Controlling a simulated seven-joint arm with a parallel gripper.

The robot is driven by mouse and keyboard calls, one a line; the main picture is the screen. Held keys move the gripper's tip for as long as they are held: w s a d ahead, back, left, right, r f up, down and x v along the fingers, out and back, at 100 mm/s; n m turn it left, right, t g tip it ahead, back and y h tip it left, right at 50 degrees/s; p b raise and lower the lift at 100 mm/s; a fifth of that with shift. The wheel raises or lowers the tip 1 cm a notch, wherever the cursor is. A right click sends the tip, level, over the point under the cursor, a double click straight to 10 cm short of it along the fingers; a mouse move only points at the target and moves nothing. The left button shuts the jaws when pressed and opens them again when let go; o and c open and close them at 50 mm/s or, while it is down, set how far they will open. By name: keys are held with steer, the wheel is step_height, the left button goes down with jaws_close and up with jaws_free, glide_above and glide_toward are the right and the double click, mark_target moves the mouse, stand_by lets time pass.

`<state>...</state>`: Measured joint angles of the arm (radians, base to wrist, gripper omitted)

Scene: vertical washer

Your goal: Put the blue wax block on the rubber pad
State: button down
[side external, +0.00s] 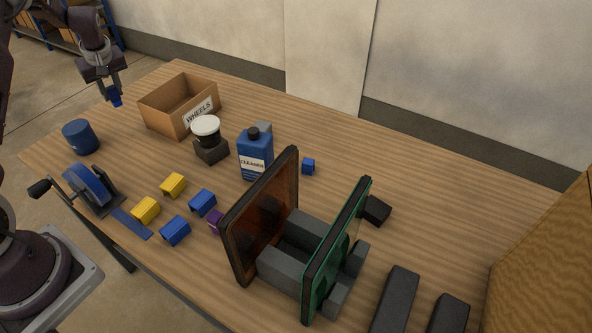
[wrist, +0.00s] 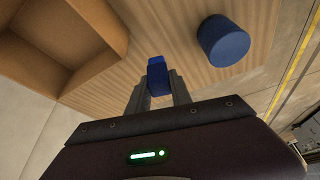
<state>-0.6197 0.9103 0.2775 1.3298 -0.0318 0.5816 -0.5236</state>
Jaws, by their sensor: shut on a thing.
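My gripper (side external: 114,92) is at the upper left of the side view, above the table's far left end. It is shut on a small blue block (side external: 116,101), held up off the table. In the wrist view the blue block (wrist: 157,76) sits between the two fingertips (wrist: 158,88). Other blue blocks lie on the table: two (side external: 202,202) (side external: 175,230) near the yellow blocks, and a smaller one (side external: 308,166) right of the cleaner bottle. I cannot tell which thing is the rubber pad.
The cardboard WHEELS box (side external: 180,106) and blue cylinder (side external: 80,136) stand nearest my gripper. A cranked blue wheel (side external: 88,185), yellow blocks (side external: 173,185), cleaner bottle (side external: 255,155) and white-lidded jar (side external: 206,130) stand further in. Upright amber (side external: 262,215) and green (side external: 338,250) panels rise at front centre.

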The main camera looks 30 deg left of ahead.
step_height(320, 180, up, 8)
steer(key=shift+r, duration=0.25)
steer(key=w+d+f+m+t+h, duration=0.1)
steer(key=w+d+m, duration=0.3)
steer(key=w+d, duration=0.45)
steer(key=w+d+m+t+h, duration=0.15)
steer(key=w+d+m, duration=0.4)
steer(key=d, duration=0.65)
steer(key=w+d+m+h, duration=0.1)
steer(key=w+d+m, duration=0.25)
steer(key=d, duration=0.85)
steer(key=w+d+m+h, duration=0.2)
steer(key=d+m, duration=0.2)
steer(key=d, duration=0.7)
steer(key=m+g+h, duration=0.2)
steer(key=m+h, duration=0.1)
steer(key=m, duration=0.8)
glide_above(386, 208)
steer(key=a, duration=0.2)
steer(key=f, duration=0.9)
steer(key=s+f, duration=0.1)
steer(key=f, duration=0.4)
steer(key=shift+f, duration=0.25)
